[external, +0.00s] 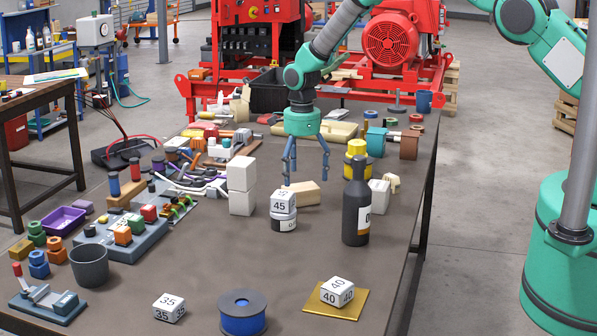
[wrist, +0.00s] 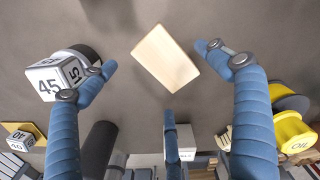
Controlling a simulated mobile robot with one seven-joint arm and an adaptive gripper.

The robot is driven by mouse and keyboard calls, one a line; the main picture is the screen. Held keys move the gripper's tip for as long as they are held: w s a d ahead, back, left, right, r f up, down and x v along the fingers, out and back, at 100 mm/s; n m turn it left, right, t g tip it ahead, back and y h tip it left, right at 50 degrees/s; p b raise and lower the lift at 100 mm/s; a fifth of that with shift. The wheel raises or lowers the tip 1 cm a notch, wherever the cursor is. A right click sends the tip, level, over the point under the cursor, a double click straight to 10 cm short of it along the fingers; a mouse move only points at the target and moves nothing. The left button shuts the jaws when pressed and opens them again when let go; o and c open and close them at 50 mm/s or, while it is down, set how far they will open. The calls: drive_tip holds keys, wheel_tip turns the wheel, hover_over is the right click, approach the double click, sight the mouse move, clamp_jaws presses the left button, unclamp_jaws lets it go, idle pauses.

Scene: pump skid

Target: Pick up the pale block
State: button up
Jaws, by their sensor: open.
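The pale block (external: 302,193), light wood-coloured, lies on the dark table behind the cube marked 45. In the wrist view the pale block (wrist: 166,57) is tilted and sits between the spread fingers, in the upper middle. My gripper (external: 306,176) is open and empty, with its blue fingers pointing down above the block. I see no finger touching it, and the exact height gap is hard to tell. The front left part of the block is hidden by the cube in the external view.
The cube marked 45 (external: 283,202) sits on a small can (external: 283,223), close to the left finger. A dark bottle (external: 356,205) and yellow spool (external: 357,150) stand right.

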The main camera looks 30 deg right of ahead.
sight(302, 188)
drive_tip(key=shift+f, duration=0.55)
drive_tip(key=shift+f, duration=0.1)
drive_tip(key=shift+d+f, duration=0.1)
drive_tip(key=shift+f, duration=2.4)
drive_tip(key=c, duration=1.4)
